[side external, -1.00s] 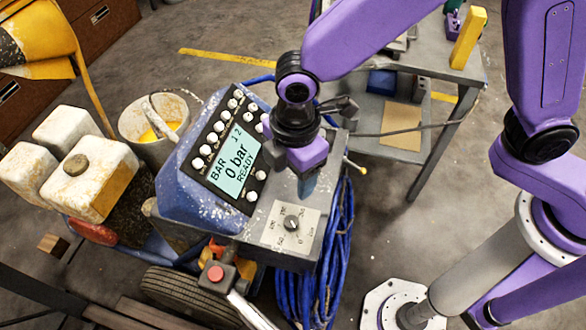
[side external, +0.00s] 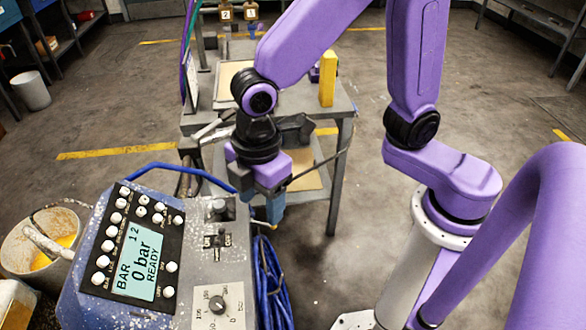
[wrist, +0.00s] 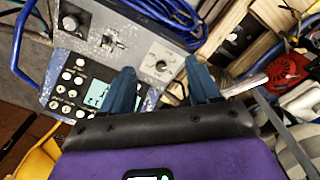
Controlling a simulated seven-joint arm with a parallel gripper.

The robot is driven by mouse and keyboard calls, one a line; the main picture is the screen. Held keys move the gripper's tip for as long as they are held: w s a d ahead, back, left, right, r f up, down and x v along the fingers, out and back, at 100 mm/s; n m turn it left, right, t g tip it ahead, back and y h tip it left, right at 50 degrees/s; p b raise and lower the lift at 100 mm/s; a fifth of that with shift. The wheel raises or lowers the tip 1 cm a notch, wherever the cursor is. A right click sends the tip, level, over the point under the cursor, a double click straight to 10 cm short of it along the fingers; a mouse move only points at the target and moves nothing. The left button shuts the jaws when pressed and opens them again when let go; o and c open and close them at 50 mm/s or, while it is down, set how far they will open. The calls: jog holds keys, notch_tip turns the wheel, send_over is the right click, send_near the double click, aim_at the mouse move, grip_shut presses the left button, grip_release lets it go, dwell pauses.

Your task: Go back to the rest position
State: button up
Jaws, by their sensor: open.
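My gripper (side external: 274,212) is purple with blue fingers and hangs above the right edge of the striper's control box in the side view. Its fingers are open and empty; they also show apart in the wrist view (wrist: 162,85). The blue control box (side external: 180,225) carries a screen (side external: 142,264) reading "0 bar READY". The panel has a toggle switch (side external: 217,240), a round dial (side external: 217,305) and a keypad of white buttons. In the wrist view the dial (wrist: 160,62) lies beyond and between the fingertips.
A coiled blue hose (side external: 270,285) hangs on the box's right side. A grey table (side external: 335,105) with a yellow block (side external: 327,80) stands behind the gripper. A paint bucket (side external: 40,235) is at the left. Open concrete floor lies around the table.

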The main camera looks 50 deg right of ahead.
jog(key=s+d+r+m, duration=0.1)
jog(key=s+d+m, duration=0.1)
jog(key=s+d, duration=0.3)
jog(key=s+d+r+m, duration=0.2)
jog(key=s+d, duration=0.4)
jog(key=d, duration=0.7)
jog(key=shift+d, duration=0.15)
